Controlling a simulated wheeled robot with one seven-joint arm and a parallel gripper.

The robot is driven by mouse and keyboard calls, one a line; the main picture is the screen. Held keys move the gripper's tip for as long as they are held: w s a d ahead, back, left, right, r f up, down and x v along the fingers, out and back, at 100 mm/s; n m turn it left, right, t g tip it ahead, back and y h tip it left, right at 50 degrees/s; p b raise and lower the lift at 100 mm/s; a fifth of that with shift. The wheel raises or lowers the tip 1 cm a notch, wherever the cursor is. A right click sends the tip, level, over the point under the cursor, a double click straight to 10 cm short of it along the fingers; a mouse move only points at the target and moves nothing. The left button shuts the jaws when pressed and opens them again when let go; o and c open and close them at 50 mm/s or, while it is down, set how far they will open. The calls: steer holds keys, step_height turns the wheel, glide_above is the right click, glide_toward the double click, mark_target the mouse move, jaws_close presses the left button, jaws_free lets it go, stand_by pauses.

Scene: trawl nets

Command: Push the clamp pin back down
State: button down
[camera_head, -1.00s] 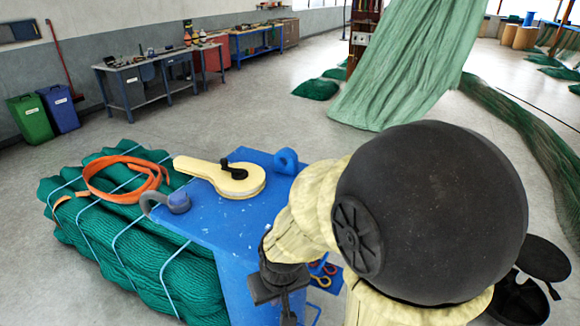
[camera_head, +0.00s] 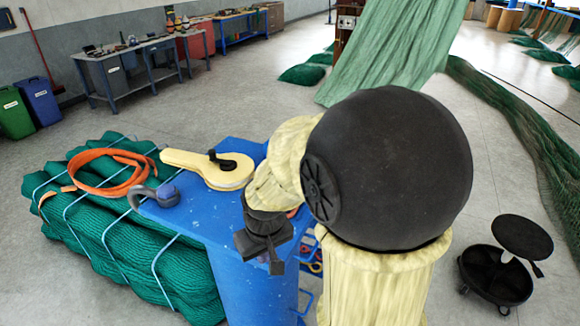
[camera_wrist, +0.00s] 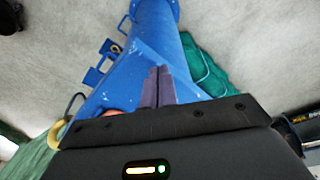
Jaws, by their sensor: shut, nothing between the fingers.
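A cream, paddle-shaped fitting (camera_head: 185,158) lies on top of the blue stand (camera_head: 205,222). A small black cranked piece (camera_head: 222,160) sits on its round end; I cannot tell whether this is the clamp pin or how far down it is. My gripper (camera_head: 276,266) points downward beside the right edge of the blue top, to the front right of the fitting. In the wrist view, its two dark fingers (camera_wrist: 157,85) are together and empty, over the blue stand (camera_wrist: 155,25). The fitting is not clearly visible there.
An orange strap (camera_head: 110,172) lies on bundled green netting (camera_head: 110,255) to the left. Open floor lies behind.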

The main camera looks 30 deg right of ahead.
steer(key=w+d+r+n+g, duration=0.1)
steer(key=w+d+r+n, duration=0.1)
steer(key=w+d+r, duration=0.3)
steer(key=w+d+r+n, duration=0.2)
steer(key=w+r, duration=0.5)
steer(key=w+d+r+n+g, duration=0.1)
steer(key=w+d+r+n, duration=0.1)
steer(key=d+r, duration=0.5)
step_height(320, 180, up, 4)
steer(key=shift+w+r+n, duration=0.1)
steer(key=shift+w+n, duration=0.2)
steer(key=shift+n, duration=0.1)
step_height(320, 180, down, 14)
steer(key=shift+r+p, duration=0.1)
steer(key=shift+p, duration=0.75)
